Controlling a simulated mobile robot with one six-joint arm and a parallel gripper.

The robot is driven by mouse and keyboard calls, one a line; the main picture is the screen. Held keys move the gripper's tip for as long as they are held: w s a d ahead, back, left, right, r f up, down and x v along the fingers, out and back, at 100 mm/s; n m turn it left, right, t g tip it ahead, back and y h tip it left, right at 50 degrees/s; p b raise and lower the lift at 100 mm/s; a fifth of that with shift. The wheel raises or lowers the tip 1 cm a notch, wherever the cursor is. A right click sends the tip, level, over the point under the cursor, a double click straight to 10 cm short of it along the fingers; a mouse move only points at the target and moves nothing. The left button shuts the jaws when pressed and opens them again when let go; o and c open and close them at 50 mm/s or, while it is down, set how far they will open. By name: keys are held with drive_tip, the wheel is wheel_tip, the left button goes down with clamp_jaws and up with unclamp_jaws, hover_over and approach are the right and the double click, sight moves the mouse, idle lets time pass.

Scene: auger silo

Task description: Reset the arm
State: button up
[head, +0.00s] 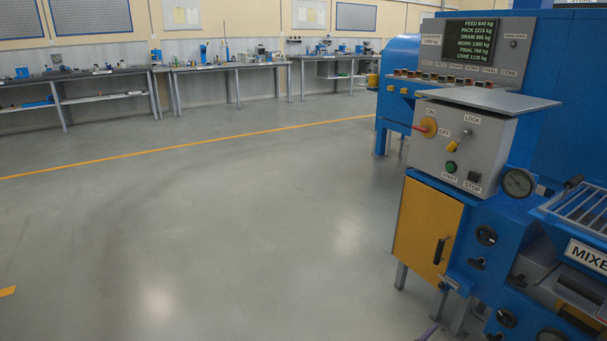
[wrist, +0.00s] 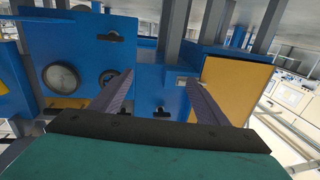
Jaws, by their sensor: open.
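My gripper (wrist: 158,78) shows in the wrist view, with its two purplish fingers spread apart and nothing between them. It points at the blue front of the machine, which appears upside down there. The rest of my arm is out of the head view.
A readout (head: 483,43) hangs above. Benches (head: 240,66) line the back wall. The floor (head: 220,220) at left and centre is clear.

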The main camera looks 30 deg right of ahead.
drive_tip(key=w+a+r+n+t+y+p, duration=0.25)
drive_tip(key=w+a+r+p, duration=0.25)
drive_tip(key=w+a, duration=0.4)
drive_tip(key=w+a+r+n+t+y+p, duration=0.25)
drive_tip(key=w+a+r+t+p, duration=0.2)
drive_tip(key=w+a, duration=0.55)
drive_tip(key=w+a+r+n+y+p, duration=0.1)
drive_tip(key=w+a+n+y+p, duration=0.25)
drive_tip(key=a, duration=0.95)
drive_tip(key=w+a+n+y+p, duration=0.3)
drive_tip(key=a+n+y+p, duration=0.15)
drive_tip(key=a, duration=0.75)
drive_tip(key=s+a+f+n+g+y+p, duration=0.1)
drive_tip(key=s+a+g+y+p, duration=0.2)
drive_tip(key=s+a, duration=0.45)
drive_tip(key=s+a+n+g+y+p, duration=0.2)
drive_tip(key=s+a+g+p, duration=0.15)
drive_tip(key=a, duration=0.65)
drive_tip(key=s+r+g, duration=0.2)
drive_tip(key=s+g, duration=0.7)
drive_tip(key=s, duration=1.5)
drive_tip(key=shift+r+g, duration=0.35)
drive_tip(key=shift+r, duration=0.05)
drive_tip(key=shift+s, duration=0.1)
